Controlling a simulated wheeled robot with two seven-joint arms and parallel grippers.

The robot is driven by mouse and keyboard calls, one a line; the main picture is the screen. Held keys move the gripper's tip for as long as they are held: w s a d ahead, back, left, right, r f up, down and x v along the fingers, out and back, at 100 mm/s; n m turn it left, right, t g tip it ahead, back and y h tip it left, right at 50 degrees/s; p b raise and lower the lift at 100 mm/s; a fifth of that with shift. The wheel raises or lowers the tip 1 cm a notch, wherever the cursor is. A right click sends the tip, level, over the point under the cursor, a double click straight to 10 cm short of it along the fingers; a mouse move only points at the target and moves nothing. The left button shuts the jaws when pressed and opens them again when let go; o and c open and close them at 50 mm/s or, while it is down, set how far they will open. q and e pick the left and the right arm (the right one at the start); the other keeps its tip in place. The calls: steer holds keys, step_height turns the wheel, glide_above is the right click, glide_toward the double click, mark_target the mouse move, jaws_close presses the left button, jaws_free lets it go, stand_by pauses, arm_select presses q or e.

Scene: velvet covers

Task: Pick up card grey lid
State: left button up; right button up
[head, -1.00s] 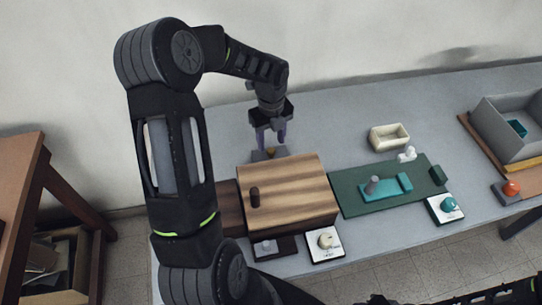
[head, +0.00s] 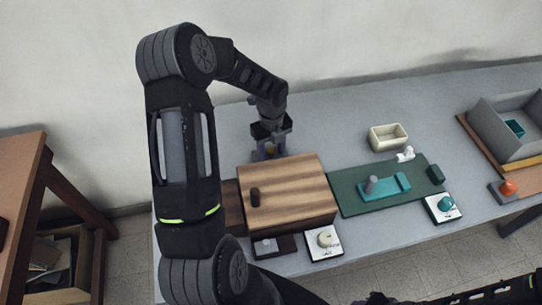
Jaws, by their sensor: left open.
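A small dark grey lid with a brown knob (head: 270,150) lies on the grey table just behind the striped wooden box; my gripper partly hides it. My left gripper (head: 269,153) points down at this lid. Its fingers are open and stand on either side of the knob, low near the lid. Whether they touch it I cannot tell. My right arm shows only at the lower right edge, and its gripper is out of view.
The wooden box (head: 290,190) with a dark knob stands close in front of the gripper. A cream open box (head: 388,137), a green mat (head: 350,200) with a teal piece, and a grey bin (head: 500,130) lie to the right. The back of the table is clear.

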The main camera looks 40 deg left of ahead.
arm_select(q)
steer(key=shift+c, duration=0.5)
jaws_close()
